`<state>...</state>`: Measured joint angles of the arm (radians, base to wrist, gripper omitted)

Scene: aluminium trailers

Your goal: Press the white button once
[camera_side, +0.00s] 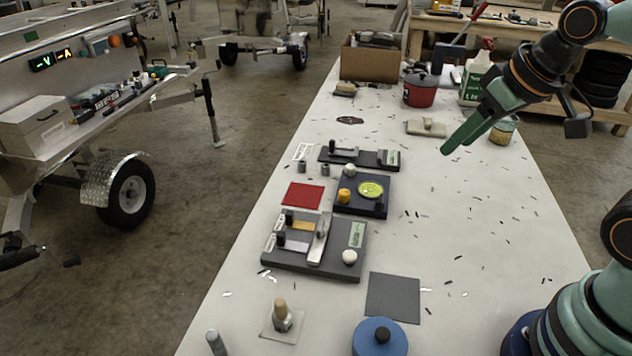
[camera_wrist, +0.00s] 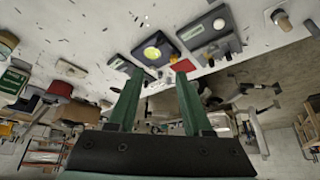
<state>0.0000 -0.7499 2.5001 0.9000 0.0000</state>
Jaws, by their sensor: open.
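A round white button (camera_side: 349,257) sits at the front right corner of a grey panel (camera_side: 312,262) with levers and labels. Another round white knob (camera_side: 350,170) sits at the back left of a dark box (camera_side: 361,209) with a yellow-green disc (camera_side: 371,190) and an orange knob (camera_side: 344,196). In the wrist view, the disc (camera_wrist: 153,53) lies beyond my fingertips, and the grey panel's white knob (camera_wrist: 219,23) is to the right. My gripper (camera_side: 446,150) is raised above the table, right of the dark box and apart from it. Its green fingers (camera_wrist: 160,72) are spread and empty.
A red square (camera_side: 303,195) and a dark square (camera_side: 393,297) lie on the white table. A blue round part (camera_side: 379,338) and a knobbed plate (camera_side: 282,320) are in front. A cardboard box (camera_side: 371,60), red bucket (camera_side: 420,87) and bottle (camera_side: 476,80) stand behind.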

